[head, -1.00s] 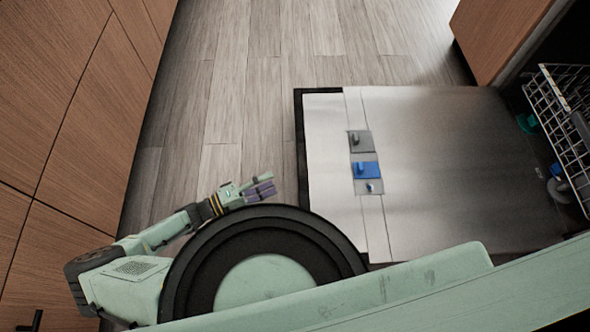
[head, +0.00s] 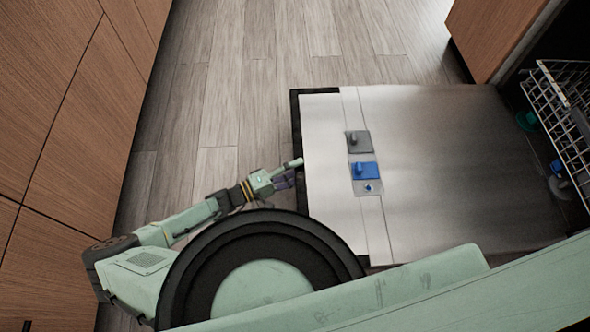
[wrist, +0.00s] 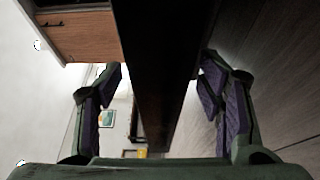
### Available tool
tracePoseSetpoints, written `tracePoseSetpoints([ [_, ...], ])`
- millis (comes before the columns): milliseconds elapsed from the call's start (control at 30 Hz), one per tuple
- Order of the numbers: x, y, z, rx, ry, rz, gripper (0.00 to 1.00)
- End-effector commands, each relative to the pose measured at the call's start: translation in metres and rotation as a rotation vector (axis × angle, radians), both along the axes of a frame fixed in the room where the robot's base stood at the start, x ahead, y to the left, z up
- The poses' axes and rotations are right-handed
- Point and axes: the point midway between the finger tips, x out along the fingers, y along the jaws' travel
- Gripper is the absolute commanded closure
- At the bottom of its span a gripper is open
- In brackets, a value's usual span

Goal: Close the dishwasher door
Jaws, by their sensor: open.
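The dishwasher door (head: 455,150) lies folded down and open in the head view, its steel inner face up. Its dark outer edge (head: 297,130) faces my gripper. My gripper (head: 295,170) is at the door's left edge, low beside it, with one finger showing at the rim and the other partly hidden. In the wrist view my gripper (wrist: 160,85) is open. The dark door edge (wrist: 155,60) runs between its two fingers, with a gap showing on each side. I cannot tell from the head view whether a finger touches the door.
A wire dish rack (head: 560,110) sits inside the dishwasher at the right. Wooden cabinets (head: 60,110) stand on the left, and another wooden panel (head: 490,40) is at the upper right. The wood floor (head: 270,60) is clear beyond the door.

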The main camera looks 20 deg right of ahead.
Motion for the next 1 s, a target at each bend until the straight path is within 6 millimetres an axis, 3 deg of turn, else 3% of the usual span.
tracePoseSetpoints([
  [167, 0.0000, 0.0000, 0.0001, 0.000, 0.000, 0.000, 0.38],
  [1000, -0.0001, 0.0005, 0.0001, 0.000, 0.000, 0.000, 0.94],
])
